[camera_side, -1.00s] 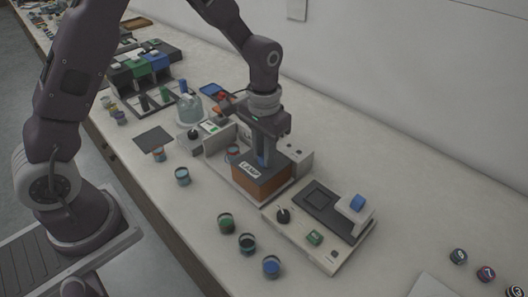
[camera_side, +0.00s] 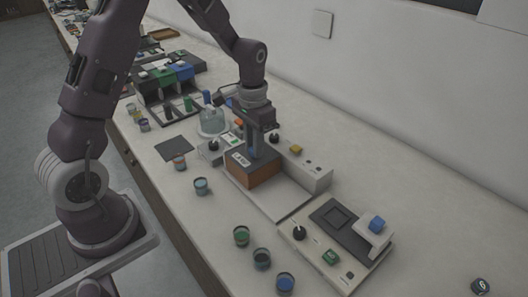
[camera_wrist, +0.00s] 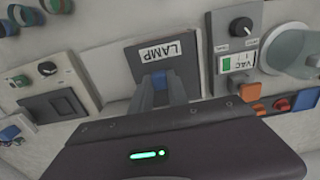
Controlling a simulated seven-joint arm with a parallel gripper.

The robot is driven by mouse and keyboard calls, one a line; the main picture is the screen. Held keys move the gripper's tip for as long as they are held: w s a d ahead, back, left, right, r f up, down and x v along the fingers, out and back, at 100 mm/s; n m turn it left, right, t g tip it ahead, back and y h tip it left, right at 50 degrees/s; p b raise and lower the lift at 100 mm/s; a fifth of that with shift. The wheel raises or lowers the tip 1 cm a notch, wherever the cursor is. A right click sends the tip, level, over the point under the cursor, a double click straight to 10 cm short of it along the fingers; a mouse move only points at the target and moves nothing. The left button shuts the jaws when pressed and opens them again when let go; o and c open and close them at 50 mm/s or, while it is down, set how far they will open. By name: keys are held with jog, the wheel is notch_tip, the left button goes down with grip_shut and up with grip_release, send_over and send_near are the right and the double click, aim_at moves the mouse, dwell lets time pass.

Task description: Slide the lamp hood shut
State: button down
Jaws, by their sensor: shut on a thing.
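The lamp hood (camera_side: 254,174) is an orange-brown box with a dark top and a white LAMP label. It sits at the left end of its pale base (camera_side: 290,196), whose right part is bare. My gripper (camera_side: 252,153) points down from above and is shut on the blue handle on the hood's top. In the wrist view the hood's dark top (camera_wrist: 143,55) and LAMP label show, with the blue handle (camera_wrist: 160,78) between my fingers (camera_wrist: 160,90). What lies under the hood is hidden.
A white housing (camera_side: 305,170) with a yellow button stands behind the base. A press unit (camera_side: 340,240) is at the right. A vacuum unit (camera_wrist: 237,45) is beside the hood. Several small jars, one teal (camera_side: 201,186), stand in front. A dark mat (camera_side: 174,148) lies left.

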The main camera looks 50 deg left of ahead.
jog(key=shift+a, duration=0.35)
jog(key=c, duration=1.3)
grip_release()
jog(key=shift+d+r, duration=0.1)
notch_tip(320, 180, up, 7)
jog(key=shift+f, duration=0.15)
jog(key=shift+r, duration=0.3)
jog(key=s+d+r+t, duration=0.2)
jog(key=s+d+r, duration=0.1)
jog(key=s+r, duration=0.35)
jog(key=s+d+r+t, duration=0.2)
jog(key=s+d+r, duration=0.2)
jog(key=s+r, duration=0.25)
jog(key=shift+t, duration=0.8)
jog(key=s, duration=0.3)
jog(key=s+d, duration=0.1)
jog(key=s, duration=0.2)
jog(key=s+f, duration=0.1)
jog(key=s, duration=0.3)
jog(key=shift+d, duration=0.3)
